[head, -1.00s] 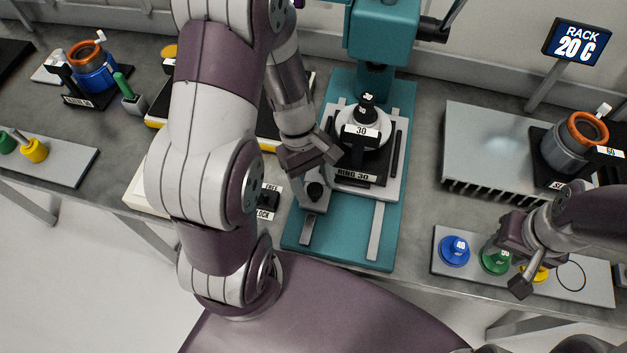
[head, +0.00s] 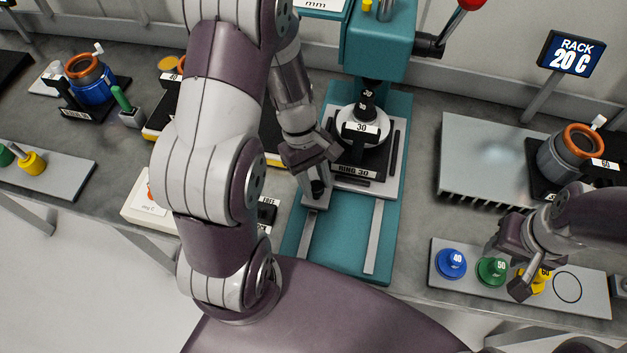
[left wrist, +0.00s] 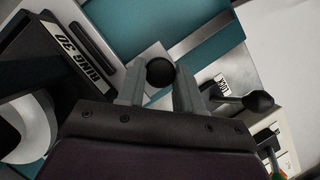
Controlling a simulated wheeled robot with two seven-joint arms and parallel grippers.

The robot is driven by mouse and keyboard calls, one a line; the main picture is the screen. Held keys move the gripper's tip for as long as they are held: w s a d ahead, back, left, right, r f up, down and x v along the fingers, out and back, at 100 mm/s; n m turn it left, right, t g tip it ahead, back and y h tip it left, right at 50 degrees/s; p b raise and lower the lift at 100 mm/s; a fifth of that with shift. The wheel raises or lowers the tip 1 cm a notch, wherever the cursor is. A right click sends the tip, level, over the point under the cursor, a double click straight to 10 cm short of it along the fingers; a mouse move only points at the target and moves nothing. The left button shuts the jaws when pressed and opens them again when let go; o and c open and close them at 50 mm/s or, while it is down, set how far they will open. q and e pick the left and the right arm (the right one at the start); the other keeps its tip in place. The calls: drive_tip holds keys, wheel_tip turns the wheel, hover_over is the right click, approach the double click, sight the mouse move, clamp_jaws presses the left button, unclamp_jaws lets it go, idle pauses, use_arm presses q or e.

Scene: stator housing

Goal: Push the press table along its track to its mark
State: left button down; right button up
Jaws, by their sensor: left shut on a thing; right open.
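The press table (head: 396,170) is a light grey plate on the teal press base (head: 341,262), over two grey track strips (head: 373,238). It carries the black RING 30 nest (head: 352,171) and a black piece labelled 30 (head: 362,132), close under the press column. My left gripper (head: 318,180) is shut on the table's black handle knob (head: 318,189) at the near left corner. In the left wrist view the knob (left wrist: 160,72) sits between the fingers (left wrist: 158,88). My right gripper (head: 512,278) is open above the plug tray. I cannot make out the mark.
The plug tray (head: 443,278) holds blue, green and yellow plugs at the front right. A grey rack (head: 485,150) and a stator housing (head: 563,155) stand at the right. A lever labelled LOCK (left wrist: 258,101) is right of my left fingers. The front track strips are clear.

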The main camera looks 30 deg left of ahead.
use_arm(q)
drive_tip(key=c, duration=0.8)
unclamp_jaws()
drive_tip(key=shift+w+r, duration=0.1)
drive_tip(key=shift+w, duration=0.15)
drive_tip(key=shift+o, duration=0.2)
drive_tip(key=shift+w, duration=0.15)
drive_tip(key=shift+a, duration=0.1)
drive_tip(key=p+v, duration=0.4)
drive_tip(key=v, duration=0.8)
drive_tip(key=shift+r+p, duration=0.2)
drive_tip(key=shift+p, duration=0.15)
use_arm(e)
drive_tip(key=r, duration=0.4)
drive_tip(key=shift+w+r, duration=0.25)
drive_tip(key=shift+r, duration=0.05)
use_arm(q)
drive_tip(key=shift+w, duration=0.15)
